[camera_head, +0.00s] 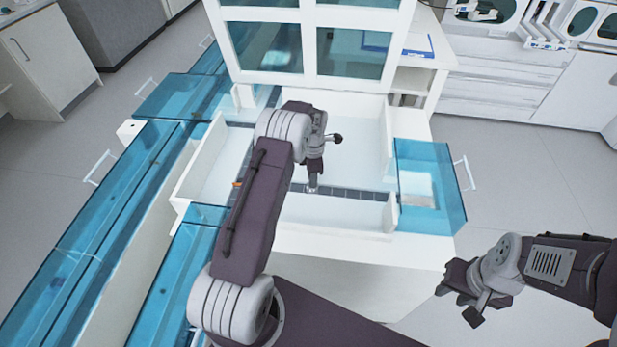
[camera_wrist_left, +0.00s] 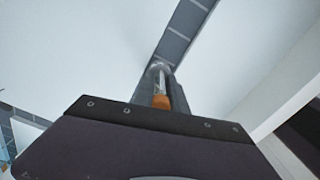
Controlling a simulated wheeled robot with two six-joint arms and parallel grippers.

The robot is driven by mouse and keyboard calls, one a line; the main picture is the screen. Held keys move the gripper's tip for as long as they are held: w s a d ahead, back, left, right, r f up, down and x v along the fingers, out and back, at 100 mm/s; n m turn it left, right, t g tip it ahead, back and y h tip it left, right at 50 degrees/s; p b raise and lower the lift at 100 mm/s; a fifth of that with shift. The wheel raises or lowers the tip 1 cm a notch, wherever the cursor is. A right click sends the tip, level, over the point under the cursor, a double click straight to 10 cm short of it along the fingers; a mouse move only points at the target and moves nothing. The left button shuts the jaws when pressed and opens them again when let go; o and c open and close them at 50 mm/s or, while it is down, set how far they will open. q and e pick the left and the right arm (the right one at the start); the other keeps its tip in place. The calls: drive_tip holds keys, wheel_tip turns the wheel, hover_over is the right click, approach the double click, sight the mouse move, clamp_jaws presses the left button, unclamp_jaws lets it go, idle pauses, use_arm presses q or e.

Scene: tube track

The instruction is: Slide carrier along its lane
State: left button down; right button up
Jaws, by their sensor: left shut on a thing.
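My left gripper (camera_head: 313,186) reaches down inside the white open-topped tray to the dark grey segmented lane (camera_head: 350,194). It is shut on the carrier (camera_head: 312,189), a small pale metallic piece standing at the lane. In the left wrist view the carrier (camera_wrist_left: 159,70) shows as a clear or silvery cylinder with an orange part (camera_wrist_left: 161,101) at the near end, between the fingers. The lane (camera_wrist_left: 185,30) runs on beyond it in that view. My right gripper (camera_head: 455,281) hangs off to the right, away from the tray; its finger gap is not clear.
The tray has raised white walls (camera_head: 205,160). Blue translucent covers stand at the right (camera_head: 430,170) and along the left (camera_head: 125,190). A windowed panel (camera_head: 310,45) rises behind. My left arm hides part of the lane; a small orange spot (camera_head: 238,184) shows beside it.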

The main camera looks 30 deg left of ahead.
use_arm(q)
drive_tip(key=shift+w+d, duration=0.3)
drive_tip(key=shift+d, duration=0.6)
drive_tip(key=shift+w+d, duration=0.25)
drive_tip(key=shift+d, duration=0.7)
drive_tip(key=shift+w+d, duration=0.3)
drive_tip(key=shift+d, duration=0.6)
drive_tip(key=c, duration=1.3)
unclamp_jaws()
drive_tip(key=shift+o, duration=0.2)
wheel_tip(320, 180, up, 9)
